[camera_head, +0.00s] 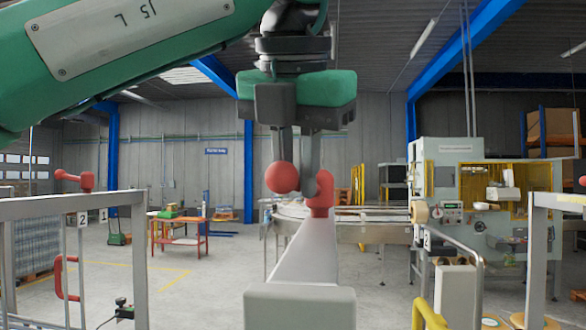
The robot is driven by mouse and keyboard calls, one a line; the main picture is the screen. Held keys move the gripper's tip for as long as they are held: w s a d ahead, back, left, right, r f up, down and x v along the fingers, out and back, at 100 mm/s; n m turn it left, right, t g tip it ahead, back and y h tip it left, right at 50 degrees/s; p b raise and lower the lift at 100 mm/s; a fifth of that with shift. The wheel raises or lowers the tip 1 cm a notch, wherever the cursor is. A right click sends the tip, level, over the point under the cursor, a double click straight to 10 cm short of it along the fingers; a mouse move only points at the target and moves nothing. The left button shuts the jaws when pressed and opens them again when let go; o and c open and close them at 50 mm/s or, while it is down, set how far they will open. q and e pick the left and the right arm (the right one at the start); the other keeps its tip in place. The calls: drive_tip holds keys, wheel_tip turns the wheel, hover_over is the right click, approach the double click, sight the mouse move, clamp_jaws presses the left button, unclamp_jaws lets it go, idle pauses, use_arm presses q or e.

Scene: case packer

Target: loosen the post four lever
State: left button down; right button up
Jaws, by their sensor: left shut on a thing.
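A red lever (320,196) with a round ball knob sits on top of a grey rail or post (300,282) in the middle of the head view. My left gripper (296,168) reaches down from above, its dark fingers at the ball knob and shut on the lever. The fingertips partly overlap the lever, so their exact contact is hidden. No number shows on this post. My right gripper is not in view.
Another red lever (76,180) tops the left grey frame (70,208), near tags 2 and 1. A grey frame (556,201) stands at right. Behind are a conveyor (372,232), a packing machine (440,180) and a red table (180,240).

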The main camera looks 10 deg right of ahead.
use_arm(q)
drive_tip(key=c, duration=1.4)
unclamp_jaws()
drive_tip(key=shift+o, duration=0.2)
drive_tip(key=shift+w, duration=0.1)
drive_tip(key=b+v, duration=0.1)
drive_tip(key=v, duration=0.5)
drive_tip(key=p+v, duration=0.1)
drive_tip(key=v, duration=0.6)
drive_tip(key=shift+s+r, duration=0.2)
drive_tip(key=shift+r, duration=0.1)
drive_tip(key=shift+a, duration=0.1)
